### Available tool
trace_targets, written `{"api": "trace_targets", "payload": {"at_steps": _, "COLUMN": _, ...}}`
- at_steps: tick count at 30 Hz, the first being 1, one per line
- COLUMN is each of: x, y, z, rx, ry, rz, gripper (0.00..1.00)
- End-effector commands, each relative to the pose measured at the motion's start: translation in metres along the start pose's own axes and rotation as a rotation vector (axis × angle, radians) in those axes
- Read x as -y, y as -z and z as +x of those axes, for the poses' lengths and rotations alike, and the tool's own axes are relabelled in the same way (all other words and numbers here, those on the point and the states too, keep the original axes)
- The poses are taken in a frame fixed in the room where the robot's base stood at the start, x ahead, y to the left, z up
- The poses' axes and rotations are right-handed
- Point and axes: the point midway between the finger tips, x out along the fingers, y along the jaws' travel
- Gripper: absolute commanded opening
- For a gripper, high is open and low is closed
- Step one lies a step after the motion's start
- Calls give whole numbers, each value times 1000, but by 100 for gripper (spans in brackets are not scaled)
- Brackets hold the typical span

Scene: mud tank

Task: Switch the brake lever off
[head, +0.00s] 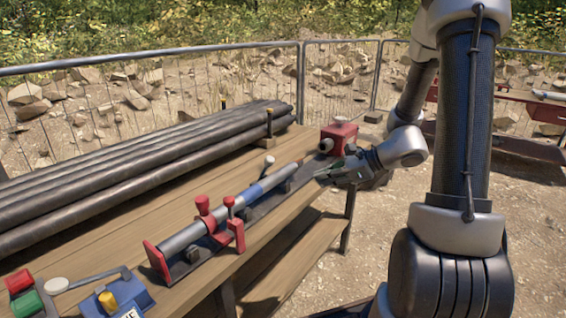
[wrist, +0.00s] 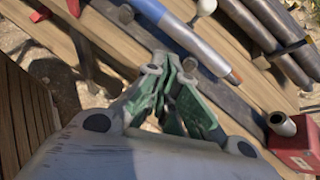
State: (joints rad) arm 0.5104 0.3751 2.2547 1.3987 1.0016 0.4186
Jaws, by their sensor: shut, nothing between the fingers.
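A blue box (head: 128,297) with a yellow knob (head: 107,301) stands at the lower left of the head view. Its white label is cut off by the frame edge and shows only the last letters, seemingly "KE". A grey lever (head: 95,279) with a pale round knob (head: 57,286) reaches left from this box, knob toward the red and green buttons. My gripper (head: 322,172) is far from it, at the right end of the bench. In the wrist view its green fingers (wrist: 172,82) are together and empty, near a blue and grey rod (wrist: 195,45).
Red (head: 19,281) and green (head: 27,304) buttons sit by the lever knob. Red clamps (head: 215,220) hold the long rod between. A red block (head: 338,133) stands near my gripper. Dark pipes (head: 140,155) line the bench's back. Open ground lies right of the bench.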

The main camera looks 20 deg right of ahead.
Motion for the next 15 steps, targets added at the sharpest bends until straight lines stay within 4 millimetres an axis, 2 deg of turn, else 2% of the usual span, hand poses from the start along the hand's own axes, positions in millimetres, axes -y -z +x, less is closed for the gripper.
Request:
{"api": "trace_targets", "payload": {"at_steps": 3, "x": 23, "y": -15, "z": 4, "rx": 43, "ry": 84, "rz": 102, "gripper": 0}}
{"api": "trace_targets", "payload": {"at_steps": 5, "x": 29, "y": -19, "z": 5, "rx": 58, "ry": 108, "rz": 149, "gripper": 0}}
{"api": "trace_targets", "payload": {"at_steps": 15, "x": 29, "y": -20, "z": 5, "rx": 61, "ry": 107, "rz": 189, "gripper": 0}}
